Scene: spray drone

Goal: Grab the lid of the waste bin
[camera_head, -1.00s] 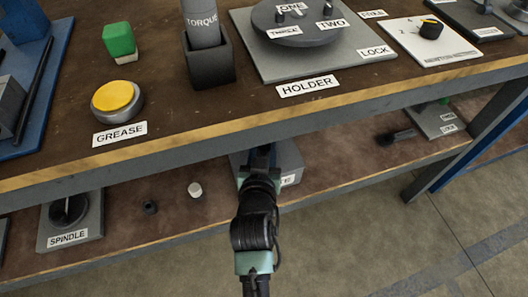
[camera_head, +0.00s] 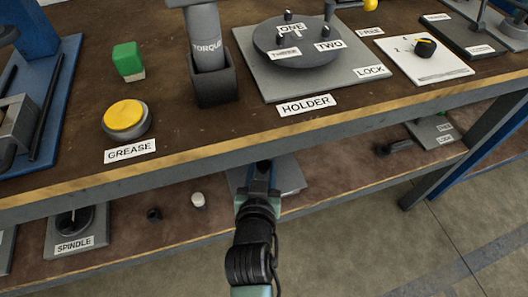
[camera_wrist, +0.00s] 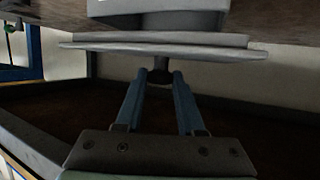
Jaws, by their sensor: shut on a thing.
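The waste bin's lid is a flat grey plate (camera_wrist: 100,46) with a small dark knob (camera_wrist: 160,76) in the wrist view. My gripper (camera_wrist: 160,78) has its two blue fingers closed on this knob. The grey bin body (camera_wrist: 185,20) shows beyond the lid, cut off by the top edge. I cannot tell whether lid and bin touch. In the head view the grey lid (camera_head: 291,180) shows at the lower shelf, partly hidden behind my gripper (camera_head: 262,168).
The bench top's front edge (camera_head: 200,166) overhangs the lower shelf (camera_head: 340,166). A spindle stand (camera_head: 90,225), a white-capped piece (camera_head: 198,200) and a small dark piece (camera_head: 154,214) are left of my arm. The shelf to the right has free room up to a dark tool (camera_head: 393,147).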

